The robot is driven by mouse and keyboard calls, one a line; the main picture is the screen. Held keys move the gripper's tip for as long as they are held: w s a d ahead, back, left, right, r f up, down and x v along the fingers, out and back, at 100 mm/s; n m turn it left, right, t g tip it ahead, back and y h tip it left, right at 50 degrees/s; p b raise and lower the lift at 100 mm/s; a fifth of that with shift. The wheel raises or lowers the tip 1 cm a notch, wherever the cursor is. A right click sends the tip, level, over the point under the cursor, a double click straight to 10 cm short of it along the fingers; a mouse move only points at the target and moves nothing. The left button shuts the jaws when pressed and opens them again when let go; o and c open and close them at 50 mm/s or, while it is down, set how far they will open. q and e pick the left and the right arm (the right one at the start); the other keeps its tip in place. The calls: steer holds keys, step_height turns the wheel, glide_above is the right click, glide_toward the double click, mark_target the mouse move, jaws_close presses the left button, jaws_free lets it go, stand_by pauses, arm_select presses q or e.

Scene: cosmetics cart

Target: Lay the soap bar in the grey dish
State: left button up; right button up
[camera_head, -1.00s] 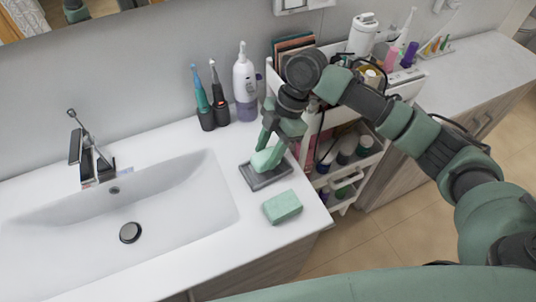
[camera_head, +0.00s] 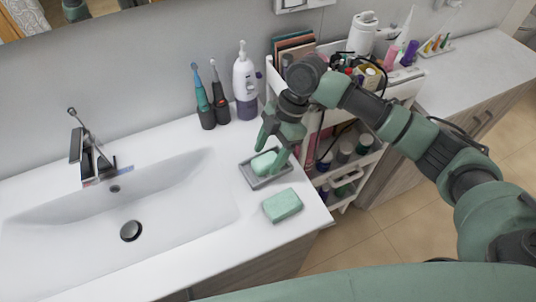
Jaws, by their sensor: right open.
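A pale green soap bar (camera_head: 263,163) lies in the grey dish (camera_head: 268,181) on the counter, right of the sink. My right gripper (camera_head: 269,160) is open, its fingers spread to either side of the bar and just above the dish. Part of the bar and the dish's back right side are hidden behind the fingers. A second green block (camera_head: 282,206), much like the soap, lies on the counter in front of the dish. My left gripper is not in view.
The sink (camera_head: 120,215) with its tap (camera_head: 88,155) takes up the left. Two electric toothbrushes (camera_head: 212,105) and a white bottle (camera_head: 245,82) stand behind the dish. A loaded white cart (camera_head: 342,180) stands right of the counter edge.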

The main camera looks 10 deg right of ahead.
steer(key=b+v, duration=0.2)
steer(key=v, duration=0.9)
steer(key=shift+w+d+r, duration=0.1)
steer(key=shift+d, duration=0.1)
stand_by(0.9)
